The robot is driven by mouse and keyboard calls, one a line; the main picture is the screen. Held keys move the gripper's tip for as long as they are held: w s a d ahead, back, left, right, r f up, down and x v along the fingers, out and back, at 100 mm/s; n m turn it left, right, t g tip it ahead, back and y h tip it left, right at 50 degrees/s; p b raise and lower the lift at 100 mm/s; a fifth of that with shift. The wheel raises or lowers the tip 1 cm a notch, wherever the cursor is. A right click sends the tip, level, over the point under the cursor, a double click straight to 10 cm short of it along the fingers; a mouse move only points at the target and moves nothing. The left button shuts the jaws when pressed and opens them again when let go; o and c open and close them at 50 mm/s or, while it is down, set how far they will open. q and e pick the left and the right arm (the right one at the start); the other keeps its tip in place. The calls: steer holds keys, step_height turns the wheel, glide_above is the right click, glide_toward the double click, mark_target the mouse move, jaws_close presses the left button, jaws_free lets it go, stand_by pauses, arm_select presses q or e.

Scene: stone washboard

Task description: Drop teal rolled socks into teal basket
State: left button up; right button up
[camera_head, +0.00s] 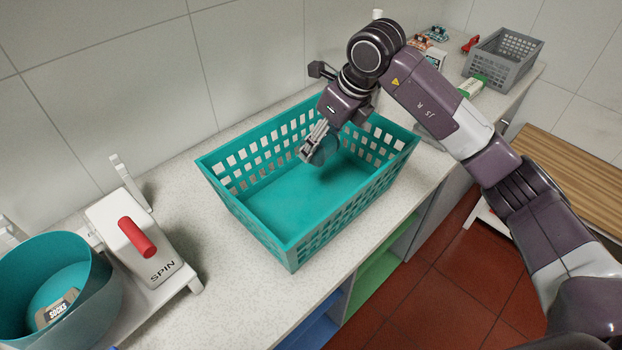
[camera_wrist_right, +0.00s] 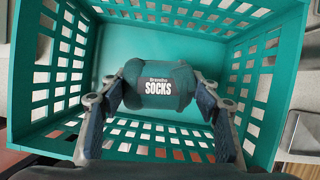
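The teal rolled socks (camera_wrist_right: 160,88) with a dark SOCKS label sit between the two fingers of my right gripper (camera_wrist_right: 160,100), which press on both ends. In the head view my right gripper (camera_head: 318,146) is inside the teal basket (camera_head: 290,240), above its floor, with the socks (camera_head: 327,152) partly hidden by the fingers. The basket has slotted walls and stands on the counter; its floor is bare. My left gripper is not in view.
A teal tub (camera_head: 95,290) at the left holds an item labelled SOCKS (camera_head: 57,308). Next to it is a white SPIN device (camera_head: 140,240) with a red handle. A grey crate (camera_head: 503,60) stands at the back right. Counter in front of the basket is clear.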

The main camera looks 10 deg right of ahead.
steer(key=o, duration=0.5)
steer(key=shift+c, duration=0.2)
steer(key=shift+r, duration=0.15)
steer(key=v, duration=1.1)
steer(key=shift+s+r, duration=0.15)
steer(key=shift+r, duration=0.2)
steer(key=shift+d+f, duration=0.1)
steer(key=shift+f, duration=0.05)
